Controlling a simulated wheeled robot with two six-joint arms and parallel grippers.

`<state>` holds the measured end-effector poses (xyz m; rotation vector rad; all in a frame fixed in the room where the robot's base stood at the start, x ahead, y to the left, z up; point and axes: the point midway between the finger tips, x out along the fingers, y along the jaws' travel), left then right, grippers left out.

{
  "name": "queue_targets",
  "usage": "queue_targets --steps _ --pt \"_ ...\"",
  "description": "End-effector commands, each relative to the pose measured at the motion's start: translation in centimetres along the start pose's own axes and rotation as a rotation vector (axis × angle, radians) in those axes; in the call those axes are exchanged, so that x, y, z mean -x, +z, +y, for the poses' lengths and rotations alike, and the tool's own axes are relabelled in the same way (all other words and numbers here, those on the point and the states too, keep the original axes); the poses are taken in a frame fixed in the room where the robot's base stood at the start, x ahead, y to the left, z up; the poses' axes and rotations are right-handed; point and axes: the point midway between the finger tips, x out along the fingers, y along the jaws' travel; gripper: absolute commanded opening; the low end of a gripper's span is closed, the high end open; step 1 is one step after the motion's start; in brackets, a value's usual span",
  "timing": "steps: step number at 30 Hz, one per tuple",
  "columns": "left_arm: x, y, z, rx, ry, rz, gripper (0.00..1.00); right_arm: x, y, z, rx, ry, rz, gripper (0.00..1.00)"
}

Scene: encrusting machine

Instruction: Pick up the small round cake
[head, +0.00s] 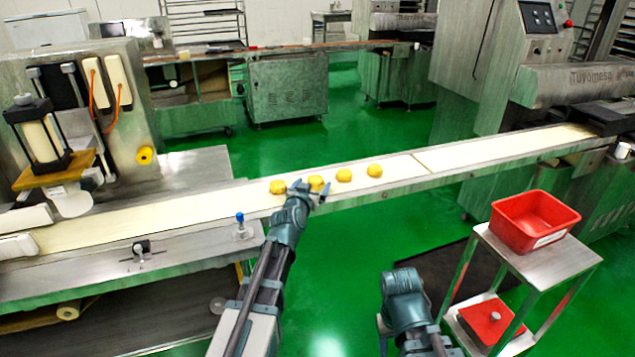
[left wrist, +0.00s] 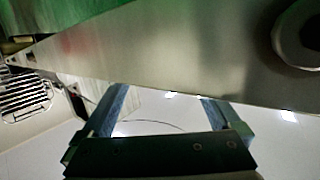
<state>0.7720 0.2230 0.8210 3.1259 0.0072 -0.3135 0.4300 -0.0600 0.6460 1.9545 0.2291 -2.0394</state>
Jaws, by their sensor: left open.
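Several small round yellow cakes lie in a row on the white conveyor belt (head: 220,204) in the head view. One cake (head: 317,183) shows just beyond my left gripper (head: 311,189), between its fingertips as seen from the head. Another cake (head: 278,186) is left of it, and a third (head: 344,174) and a further cake (head: 374,170) are to the right. My left gripper is open at the belt's near edge. In the left wrist view its two fingers (left wrist: 160,104) stand apart with no cake visible between them. My right arm's end (head: 403,283) is low over the floor; its fingers cannot be made out.
A red bin (head: 535,219) stands on a metal stand at the right, with a red lid-like piece (head: 490,318) on the lower shelf. The encrusting machine (head: 80,115) is at the left. A blue-topped knob (head: 240,218) sits on the near conveyor edge. Green floor lies open beyond the belt.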

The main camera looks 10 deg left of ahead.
Motion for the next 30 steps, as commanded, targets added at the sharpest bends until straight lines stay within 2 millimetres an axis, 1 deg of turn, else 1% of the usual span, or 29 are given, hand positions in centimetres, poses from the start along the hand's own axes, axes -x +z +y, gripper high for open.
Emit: queue_targets --steps 1,6,13,14,15,26,27,29,30 --pt "-0.9 -0.2 -0.2 0.001 -0.001 0.000 0.97 0.1 0.0 0.0 0.000 0.000 0.000 0.50" --pt "-2.7 -0.1 -0.7 0.000 -0.001 0.000 0.97 -0.5 0.0 0.0 0.000 0.000 0.000 0.50" --pt "-2.7 -0.1 -0.7 0.001 0.000 0.000 0.97 -0.4 0.0 0.0 0.000 0.000 0.000 0.50" --pt "-2.7 -0.1 -0.7 0.001 0.000 0.000 0.95 -0.4 0.0 0.0 0.000 0.000 0.000 0.50" --pt "-2.7 -0.1 -0.7 0.001 0.000 0.000 0.88 -0.4 0.0 0.0 0.000 0.000 0.000 0.50" --pt "-2.7 -0.1 -0.7 0.001 0.000 0.001 0.23 -0.4 0.0 0.0 0.000 0.000 0.000 0.50" --pt "-2.7 -0.1 -0.7 0.001 0.000 0.001 0.16 -0.4 0.0 0.0 0.000 0.000 0.000 0.50" --pt "-2.7 -0.1 -0.7 0.001 0.000 0.001 0.07 -0.4 0.0 0.0 0.000 0.000 0.000 0.50" --pt "-2.7 -0.2 -0.7 0.001 0.000 0.001 0.07 -0.4 0.0 0.0 0.000 0.000 0.000 0.50"
